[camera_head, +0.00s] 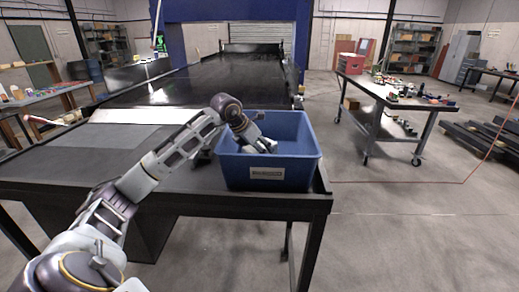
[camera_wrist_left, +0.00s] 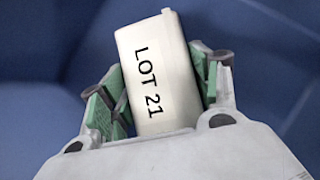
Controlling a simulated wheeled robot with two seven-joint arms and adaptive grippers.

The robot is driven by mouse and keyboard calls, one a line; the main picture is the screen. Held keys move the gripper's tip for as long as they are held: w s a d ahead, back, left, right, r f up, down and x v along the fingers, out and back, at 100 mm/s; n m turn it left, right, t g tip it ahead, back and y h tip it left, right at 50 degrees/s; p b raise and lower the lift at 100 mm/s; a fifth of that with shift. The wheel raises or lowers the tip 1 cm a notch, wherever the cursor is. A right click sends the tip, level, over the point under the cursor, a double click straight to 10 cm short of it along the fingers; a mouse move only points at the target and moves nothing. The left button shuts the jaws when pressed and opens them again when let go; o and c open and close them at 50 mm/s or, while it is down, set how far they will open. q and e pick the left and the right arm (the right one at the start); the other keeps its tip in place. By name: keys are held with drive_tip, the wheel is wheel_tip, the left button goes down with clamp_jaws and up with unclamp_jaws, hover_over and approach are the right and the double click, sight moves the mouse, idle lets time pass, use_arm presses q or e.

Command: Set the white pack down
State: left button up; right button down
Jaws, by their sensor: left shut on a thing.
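The white pack (camera_wrist_left: 155,75), marked "LOT 21", is between the green-padded fingers of my left gripper (camera_wrist_left: 158,95) in the left wrist view. The gripper is shut on it. In the head view my left gripper (camera_head: 264,144) reaches down inside the blue bin (camera_head: 265,175), below the rim. I cannot tell the pack apart there. Blue bin surfaces fill the background of the wrist view. Whether the pack touches the bin floor cannot be told. My right gripper is not in view.
The blue bin stands on the near right corner of the dark table (camera_head: 130,180). The black conveyor (camera_head: 220,75) runs back from it. A wheeled workbench (camera_head: 385,92) with small items stands to the right. Open floor lies between the two.

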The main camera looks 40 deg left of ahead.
use_arm(q)
drive_tip(key=shift+f, duration=0.15)
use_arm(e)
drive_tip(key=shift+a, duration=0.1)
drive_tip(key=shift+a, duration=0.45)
use_arm(q)
drive_tip(key=o, duration=1)
drive_tip(key=shift+f, duration=0.2)
drive_tip(key=o, duration=0.5)
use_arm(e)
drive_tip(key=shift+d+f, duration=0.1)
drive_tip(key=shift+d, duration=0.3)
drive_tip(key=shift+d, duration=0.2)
use_arm(q)
drive_tip(key=shift+r, duration=0.2)
